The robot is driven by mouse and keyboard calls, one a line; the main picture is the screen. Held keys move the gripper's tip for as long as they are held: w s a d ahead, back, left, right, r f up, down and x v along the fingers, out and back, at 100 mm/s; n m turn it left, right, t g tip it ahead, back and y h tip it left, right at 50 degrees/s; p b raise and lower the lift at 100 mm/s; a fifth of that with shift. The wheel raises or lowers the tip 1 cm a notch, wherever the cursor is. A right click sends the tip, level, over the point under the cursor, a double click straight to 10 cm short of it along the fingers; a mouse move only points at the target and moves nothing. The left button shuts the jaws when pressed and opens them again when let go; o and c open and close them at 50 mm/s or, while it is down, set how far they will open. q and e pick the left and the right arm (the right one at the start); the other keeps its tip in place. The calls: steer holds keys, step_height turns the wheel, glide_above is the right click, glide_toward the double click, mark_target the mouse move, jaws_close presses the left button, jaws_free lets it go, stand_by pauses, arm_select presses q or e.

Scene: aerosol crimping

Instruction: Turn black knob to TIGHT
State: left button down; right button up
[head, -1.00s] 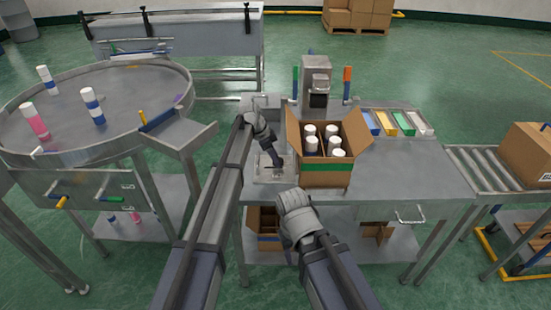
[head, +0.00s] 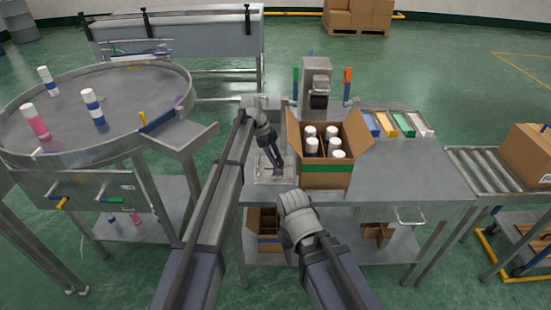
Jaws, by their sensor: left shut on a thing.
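My left gripper (head: 276,162) reaches down to a small metal plate fixture (head: 274,178) on the steel workbench, left of the open carton. Its jaws are shut on a small dark thing at the fixture, which I take to be the black knob. The jaws cover the knob, so its pointer and any TIGHT marking cannot be read. My right arm ends in a grey wrist at the bench's front edge, and its gripper fingers are hidden.
An open carton (head: 327,180) with several white-capped cans stands close right of the left gripper. A metal crimping head (head: 316,80) rises behind it. A round turntable (head: 150,85) with cans is at left, a roller conveyor (head: 490,172) at right.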

arm_select(q)
steer(key=shift+c, duration=1.3)
jaws_free()
steer(key=shift+r, duration=0.1)
steer(key=p+v, duration=0.7)
steer(key=shift+r, duration=0.3)
steer(key=shift+a, duration=0.15)
